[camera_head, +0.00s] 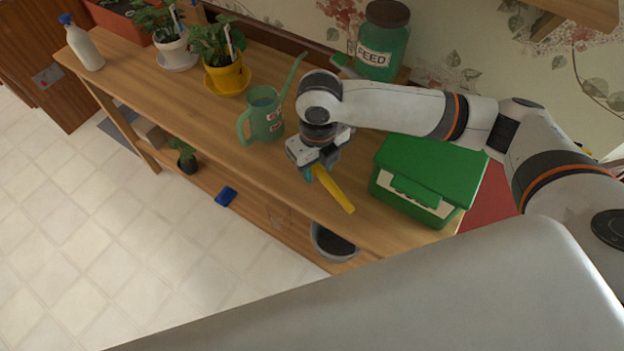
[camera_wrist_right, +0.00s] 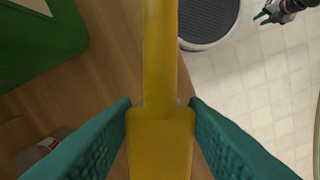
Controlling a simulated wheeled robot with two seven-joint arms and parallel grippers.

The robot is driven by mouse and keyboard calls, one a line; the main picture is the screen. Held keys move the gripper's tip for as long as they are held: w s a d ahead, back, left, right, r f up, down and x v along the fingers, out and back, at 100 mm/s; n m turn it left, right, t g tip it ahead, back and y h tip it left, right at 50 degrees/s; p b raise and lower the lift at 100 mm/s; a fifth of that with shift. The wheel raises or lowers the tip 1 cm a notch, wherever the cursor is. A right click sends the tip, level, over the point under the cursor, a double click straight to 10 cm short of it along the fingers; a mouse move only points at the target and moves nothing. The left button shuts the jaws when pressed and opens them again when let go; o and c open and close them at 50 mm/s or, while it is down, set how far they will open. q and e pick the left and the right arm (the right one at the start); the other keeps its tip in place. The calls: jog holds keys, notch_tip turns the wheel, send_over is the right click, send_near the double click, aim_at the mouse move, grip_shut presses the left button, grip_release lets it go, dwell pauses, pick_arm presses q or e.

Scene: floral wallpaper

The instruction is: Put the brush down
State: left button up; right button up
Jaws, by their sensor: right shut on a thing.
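The brush shows as a yellow handle (camera_head: 334,190) in the head view, sticking out toward the front edge of the wooden bench (camera_head: 205,120). My right gripper (camera_head: 317,168) is shut on it, between the watering can and the green box. In the right wrist view the yellow handle (camera_wrist_right: 160,60) runs up the middle, between the teal fingers of my right gripper (camera_wrist_right: 160,103). The bristles are not visible. I cannot tell whether the brush touches the bench. My left gripper (camera_wrist_right: 268,17) is small in the wrist view's top right corner; its opening is unclear.
A green watering can (camera_head: 265,116) stands left of my right gripper, a green box (camera_head: 428,172) to its right. A feed jar (camera_head: 383,50) stands behind. Potted plants (camera_head: 225,78) and a spray bottle (camera_head: 84,48) stand farther left. A grey bowl (camera_head: 330,243) is below the bench edge.

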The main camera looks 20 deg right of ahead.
aim_at(318, 168)
notch_tip(318, 168, down, 7)
jog(key=shift+f+p, duration=0.2)
jog(key=shift+p, duration=0.25)
jog(key=shift+f, duration=0.1)
jog(key=shift+f, duration=0.15)
jog(key=o, duration=0.9)
jog(key=shift+o, duration=0.2)
notch_tip(318, 168, up, 12)
jog(key=shift+r+b, duration=0.15)
jog(key=shift+b, duration=0.8)
